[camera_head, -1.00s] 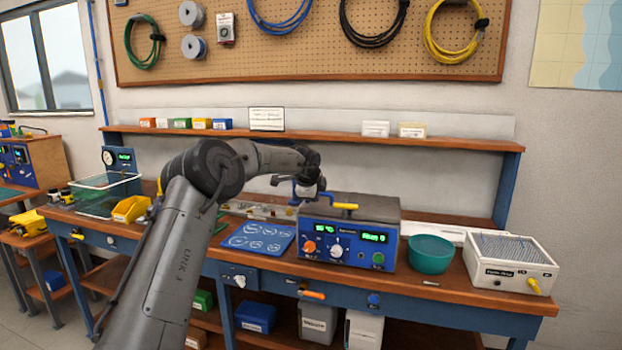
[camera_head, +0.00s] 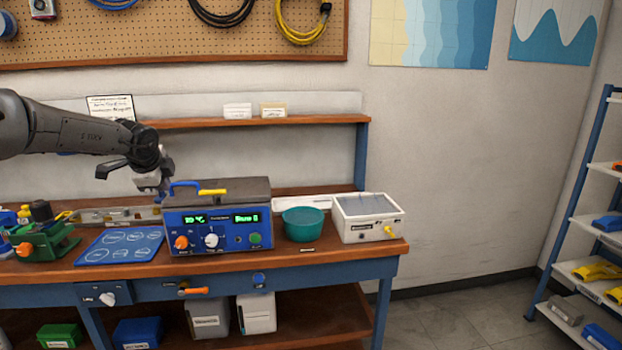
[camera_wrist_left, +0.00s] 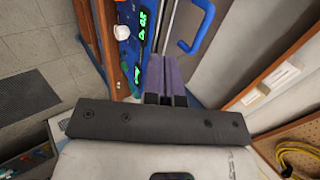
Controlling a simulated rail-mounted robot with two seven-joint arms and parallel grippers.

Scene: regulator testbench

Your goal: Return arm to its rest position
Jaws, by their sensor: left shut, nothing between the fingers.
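My left arm comes in from the left in the head view, raised above the workbench. Its gripper (camera_head: 158,186) hangs just above the left rear corner of the blue test unit (camera_head: 218,236), close to a blue handle (camera_head: 181,185). In the wrist view, the two fingers (camera_wrist_left: 165,80) are together with nothing held between them. The blue handle (camera_wrist_left: 196,30) stands to the right of the fingers there, apart from them. The unit's front with green displays also shows in the wrist view (camera_wrist_left: 141,30), left of the fingers. My right gripper is not in view.
A teal bowl (camera_head: 302,223) and a white box (camera_head: 368,221) stand right of the unit. A blue mat (camera_head: 120,247) and a green clamp-like device (camera_head: 42,241) lie to the left. A wall shelf (camera_head: 250,122) runs behind. The floor at right is clear before a shelving rack (camera_head: 560,230).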

